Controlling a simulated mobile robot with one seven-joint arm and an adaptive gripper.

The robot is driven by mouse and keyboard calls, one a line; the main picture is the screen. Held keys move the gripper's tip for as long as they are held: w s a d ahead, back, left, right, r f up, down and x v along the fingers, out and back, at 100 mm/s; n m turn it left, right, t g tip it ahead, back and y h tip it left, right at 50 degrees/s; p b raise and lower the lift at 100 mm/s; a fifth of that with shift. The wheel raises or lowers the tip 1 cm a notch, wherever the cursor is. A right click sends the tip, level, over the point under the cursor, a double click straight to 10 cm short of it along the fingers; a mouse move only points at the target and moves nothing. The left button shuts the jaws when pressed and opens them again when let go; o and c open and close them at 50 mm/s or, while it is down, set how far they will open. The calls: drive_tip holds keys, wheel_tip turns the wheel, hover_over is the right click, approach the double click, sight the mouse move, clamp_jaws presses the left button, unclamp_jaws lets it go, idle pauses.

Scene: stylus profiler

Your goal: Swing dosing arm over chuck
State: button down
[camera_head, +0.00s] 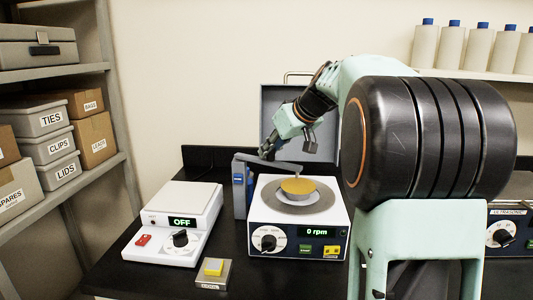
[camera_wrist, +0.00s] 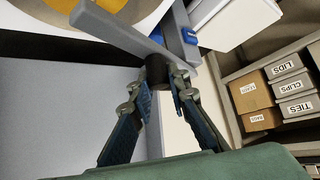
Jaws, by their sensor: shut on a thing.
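The dosing arm (camera_head: 276,165) is a grey bar running right from the top of a blue-grey post (camera_head: 240,188) behind and left of the spin unit. The chuck (camera_head: 317,201) is a grey disc with a gold wafer (camera_head: 298,186) on it. In the head view the bar's free end shows just above the wafer's far edge. My gripper (camera_head: 268,152) is at the bar from behind. The bar's tip there overlaps the chuck's side of the picture.
The spin unit (camera_head: 284,222) reads 0 rpm. A white hotplate-like box (camera_head: 188,205) reading OFF stands left, with a small yellow-topped block (camera_head: 213,270) in front. Shelves with labelled boxes (camera_head: 48,150) are far left.

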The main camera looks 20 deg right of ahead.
drive_tip(key=shift+w+d, duration=0.25)
drive_tip(key=shift+d, duration=0.1)
idle(0.3)
drive_tip(key=c, duration=1.8)
unclamp_jaws()
drive_tip(key=v, duration=1.2)
